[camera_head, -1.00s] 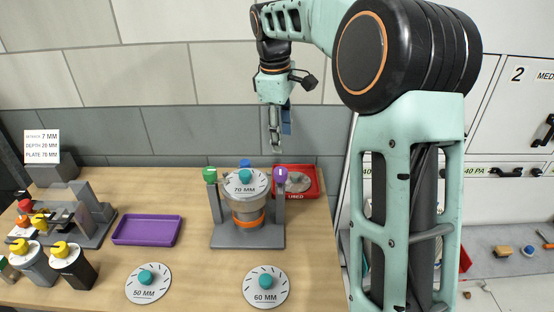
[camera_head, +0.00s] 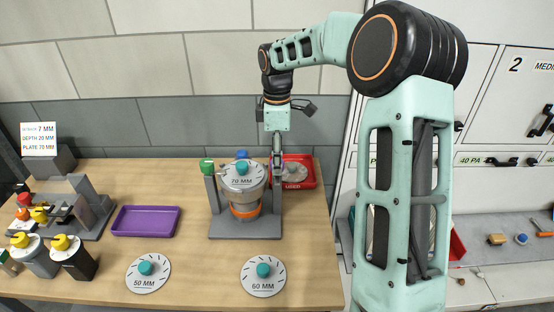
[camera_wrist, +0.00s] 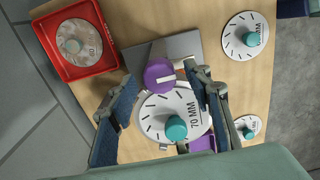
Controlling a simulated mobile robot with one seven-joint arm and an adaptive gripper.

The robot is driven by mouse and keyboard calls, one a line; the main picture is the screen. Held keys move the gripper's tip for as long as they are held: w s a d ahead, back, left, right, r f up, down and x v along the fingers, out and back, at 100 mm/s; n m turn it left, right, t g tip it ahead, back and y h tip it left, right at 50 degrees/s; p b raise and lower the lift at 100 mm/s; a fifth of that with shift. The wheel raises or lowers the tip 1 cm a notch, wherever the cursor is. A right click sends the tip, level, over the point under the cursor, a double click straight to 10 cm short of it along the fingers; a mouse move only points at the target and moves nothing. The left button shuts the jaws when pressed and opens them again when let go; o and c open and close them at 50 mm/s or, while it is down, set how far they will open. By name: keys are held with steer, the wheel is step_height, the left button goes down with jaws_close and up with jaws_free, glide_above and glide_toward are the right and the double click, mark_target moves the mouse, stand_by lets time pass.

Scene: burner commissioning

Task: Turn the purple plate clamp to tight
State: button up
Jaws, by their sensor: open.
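The purple plate clamp (camera_wrist: 158,74) is a round knob with a white line, at the edge of the 70 MM plate (camera_wrist: 172,116) in the wrist view. In the head view my gripper and wrist hide it. My gripper (camera_head: 277,172) points down at the right post of the burner stand (camera_head: 246,228). In the wrist view its two blue-padded fingers (camera_wrist: 160,78) are open, one on each side of the purple knob. Whether they touch it cannot be told. The 70 MM plate (camera_head: 244,173) with a teal knob lies on top of the burner.
A green clamp (camera_head: 207,165) tops the left post and a blue clamp (camera_head: 242,155) is behind the plate. A red tray (camera_head: 307,180) stands close behind at the right. The 50 MM (camera_head: 148,280) and 60 MM (camera_head: 264,287) plates and a purple tray (camera_head: 146,221) lie on the table.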

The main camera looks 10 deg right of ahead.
steer(key=shift+f, duration=0.5)
steer(key=c, duration=1.1)
steer(key=shift+c, duration=0.2)
